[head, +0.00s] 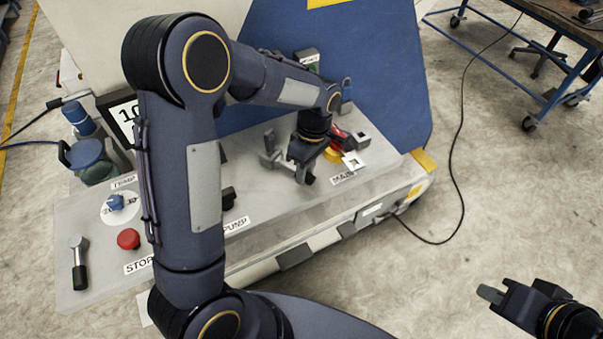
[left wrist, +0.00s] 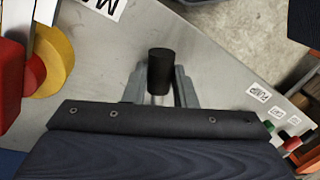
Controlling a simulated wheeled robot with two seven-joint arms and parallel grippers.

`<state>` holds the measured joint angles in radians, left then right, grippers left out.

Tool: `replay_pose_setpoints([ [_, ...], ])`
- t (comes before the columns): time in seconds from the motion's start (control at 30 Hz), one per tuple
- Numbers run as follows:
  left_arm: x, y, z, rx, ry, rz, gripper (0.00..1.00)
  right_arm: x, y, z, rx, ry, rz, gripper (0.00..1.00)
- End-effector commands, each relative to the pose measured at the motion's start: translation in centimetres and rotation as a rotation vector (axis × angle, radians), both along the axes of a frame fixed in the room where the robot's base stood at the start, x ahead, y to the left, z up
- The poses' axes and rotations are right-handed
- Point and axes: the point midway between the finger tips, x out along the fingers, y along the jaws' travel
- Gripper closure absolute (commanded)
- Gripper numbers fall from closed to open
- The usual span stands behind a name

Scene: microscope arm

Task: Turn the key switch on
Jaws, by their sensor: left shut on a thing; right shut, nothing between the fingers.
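The key switch shows as a short black cylinder (left wrist: 159,70) standing from the grey panel in the left wrist view. My left gripper (left wrist: 158,98) has its two grey fingers on either side of this cylinder, shut on it. In the head view my left gripper (head: 306,172) points down at the panel between the MAIN and PUMP labels. Its body hides most of the fingers and the cylinder there, so the key's angle cannot be told. My right gripper (head: 490,294) is shut and empty at the lower right, over the floor and away from the panel.
The grey panel (head: 95,215) carries a red stop button (head: 128,239), a blue TEMP knob (head: 116,202) and a black-handled lever (head: 79,268). A red and yellow switch (left wrist: 52,60) sits close beside my left gripper. A blue board (head: 390,75) stands behind.

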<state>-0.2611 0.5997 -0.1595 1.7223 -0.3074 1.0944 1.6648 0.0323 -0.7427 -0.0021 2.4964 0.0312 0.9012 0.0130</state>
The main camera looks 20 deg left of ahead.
Motion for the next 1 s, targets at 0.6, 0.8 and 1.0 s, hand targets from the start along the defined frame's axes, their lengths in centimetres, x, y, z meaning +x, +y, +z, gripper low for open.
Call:
replay_pose_setpoints([
  [0.6, 3.3, -0.1, 0.2, 0.001, -0.003, 0.309, 1.00, 0.0, 0.0, 0.5, 0.000, 0.000, 0.000, 1.00],
  [0.8, 4.3, 0.1, 0.2, 0.001, -0.003, 0.404, 1.00, 0.0, 0.0, 0.8, 0.000, 0.000, 0.000, 1.00],
  [1.0, 5.1, 0.3, 0.2, 0.000, -0.003, 0.486, 1.00, 0.0, 0.0, 1.1, 0.000, 0.000, 0.000, 1.00],
])
